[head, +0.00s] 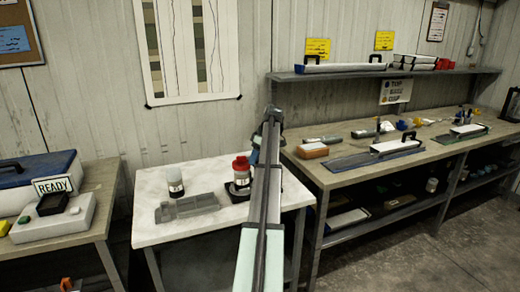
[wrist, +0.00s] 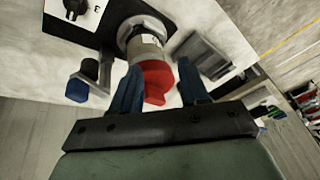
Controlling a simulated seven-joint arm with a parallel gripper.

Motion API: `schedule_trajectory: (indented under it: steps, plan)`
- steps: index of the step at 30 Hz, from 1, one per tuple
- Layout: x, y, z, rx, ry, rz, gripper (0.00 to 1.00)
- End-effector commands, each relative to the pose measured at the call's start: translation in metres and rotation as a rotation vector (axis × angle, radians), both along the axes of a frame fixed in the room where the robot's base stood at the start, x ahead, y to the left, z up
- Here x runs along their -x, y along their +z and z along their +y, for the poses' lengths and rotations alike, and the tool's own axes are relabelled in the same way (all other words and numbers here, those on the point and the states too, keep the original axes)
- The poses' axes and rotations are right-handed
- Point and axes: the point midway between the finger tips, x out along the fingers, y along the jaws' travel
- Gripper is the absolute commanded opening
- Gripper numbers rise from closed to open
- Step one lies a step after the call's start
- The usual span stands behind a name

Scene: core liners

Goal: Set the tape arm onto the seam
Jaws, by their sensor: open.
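My gripper (wrist: 157,84) is open, with its two blue fingers on either side of a red cap in the wrist view. In the head view, the red-capped cylinder (head: 241,170) stands upright on a dark base on the white table, just left of my arm. My gripper (head: 254,157) is beside it there, mostly hidden by my arm. I cannot pick out the tape arm or the seam with certainty.
On the white table (head: 160,232) are a grey slotted block (head: 187,207) and a dark-filled jar (head: 175,181). Long trays and tools lie on the right bench (head: 340,170). The white table's front left is clear.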

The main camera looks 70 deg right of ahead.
Motion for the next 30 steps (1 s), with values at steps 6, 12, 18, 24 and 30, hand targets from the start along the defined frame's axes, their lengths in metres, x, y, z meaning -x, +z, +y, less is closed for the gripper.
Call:
schedule_trajectory:
  steps: [6,12,18,24,30]
  plan:
    - [-0.003,-0.021,0.031,-0.025,-0.037,0.019,0.45]
    - [-0.009,-0.042,0.056,-0.046,-0.066,0.037,0.45]
    - [-0.014,-0.06,0.08,-0.066,-0.096,0.057,0.45]
    - [-0.022,-0.081,0.104,-0.087,-0.115,0.077,0.45]
    - [-0.029,-0.101,0.128,-0.106,-0.138,0.097,0.45]
